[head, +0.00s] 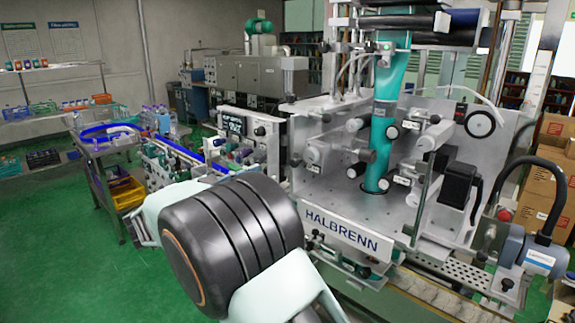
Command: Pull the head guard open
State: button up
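The sleeve applicator head stands right of centre, with a pale plate marked HALBRENN (341,229) along its front. A teal sleeve column (380,140) runs down through its middle. A thin upright clear panel edge (426,185), apparently part of the head guard, stands right of the column, seen nearly edge-on. I cannot make out its handle or whether the guard is open. My arm's large black joint fills the lower middle, left of the plate. A grey part at its left, apparently my gripper (143,228), is mostly hidden behind the arm, apart from the guard. Its fingers cannot be read.
A conveyor with a blue rail (175,148) and bottles runs from the left into the machine. A cart with a yellow bin (127,194) stands left. A grey-blue unit with a black hose (535,250) is at right, before cartons (553,190). Green floor (60,250) is clear at left.

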aim_at(292, 164)
jog(key=p+x, duration=0.2)
jog(key=x, duration=0.9)
jog(key=shift+s+d, duration=0.1)
jog(key=shift+s, duration=0.05)
jog(key=shift+c, duration=0.2)
grip_shut()
